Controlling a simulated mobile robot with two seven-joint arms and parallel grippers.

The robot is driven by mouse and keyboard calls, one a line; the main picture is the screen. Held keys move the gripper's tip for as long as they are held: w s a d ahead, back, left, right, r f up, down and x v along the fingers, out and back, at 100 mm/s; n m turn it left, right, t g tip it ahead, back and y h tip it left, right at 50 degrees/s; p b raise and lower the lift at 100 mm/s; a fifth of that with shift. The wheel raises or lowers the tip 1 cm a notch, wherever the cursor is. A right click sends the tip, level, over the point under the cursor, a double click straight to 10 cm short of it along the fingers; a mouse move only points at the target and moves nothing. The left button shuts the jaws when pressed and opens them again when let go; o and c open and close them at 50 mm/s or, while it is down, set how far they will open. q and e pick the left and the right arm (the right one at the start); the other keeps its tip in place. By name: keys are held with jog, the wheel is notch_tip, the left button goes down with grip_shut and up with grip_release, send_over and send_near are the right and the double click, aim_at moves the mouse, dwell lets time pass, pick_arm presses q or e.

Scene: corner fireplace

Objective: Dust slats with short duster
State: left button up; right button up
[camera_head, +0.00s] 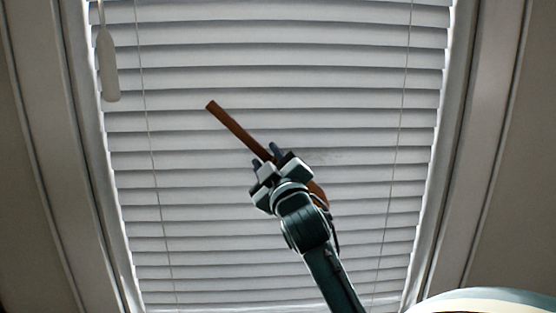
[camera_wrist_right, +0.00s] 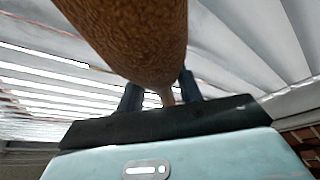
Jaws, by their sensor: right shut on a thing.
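The white window slats (camera_head: 270,75) fill most of the head view, with a faint grey smudge (camera_head: 325,157) on them just right of my gripper. My right gripper (camera_head: 267,160) is in front of the middle of the slats, shut on the short duster. The duster's brown stick (camera_head: 232,124) points up and left from the fingers. A wider brown part (camera_head: 319,192) shows at the lower right, partly hidden by my wrist. In the right wrist view the duster's fuzzy brown head (camera_wrist_right: 130,35) looms close to the camera. I cannot tell whether the duster touches the slats.
White window frame posts (camera_head: 88,150) stand on both sides, the right one (camera_head: 462,150) included. A pale pull (camera_head: 108,65) hangs at the upper left, and thin cords (camera_head: 404,80) run down the blind. Brick (camera_wrist_right: 306,138) shows at the wrist view's right edge.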

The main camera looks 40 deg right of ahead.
jog(key=shift+w+a, duration=1.2)
jog(key=shift+a, duration=0.15)
jog(key=shift+w+a, duration=1.15)
jog(key=shift+a, duration=0.2)
jog(key=shift+r, duration=1.25)
send_near(328, 126)
jog(key=shift+w+d+f, duration=0.15)
jog(key=shift+w+d, duration=0.25)
jog(key=shift+w, duration=0.45)
jog(key=shift+w+d+f, duration=0.15)
jog(key=shift+w+d, duration=0.2)
jog(key=shift+w, duration=0.55)
jog(key=shift+w+d+f, duration=0.15)
jog(key=shift+w+d, duration=0.25)
jog(key=shift+w, duration=0.45)
jog(key=shift+w+r, duration=0.1)
jog(key=shift+r, duration=1.2)
jog(key=shift+w+a+f, duration=0.1)
jog(key=shift+w+a, duration=1.05)
jog(key=shift+a, duration=0.25)
jog(key=shift+w+a, duration=1.15)
jog(key=shift+a, duration=0.2)
jog(key=shift+w+a, duration=1.15)
jog(key=shift+a, duration=0.25)
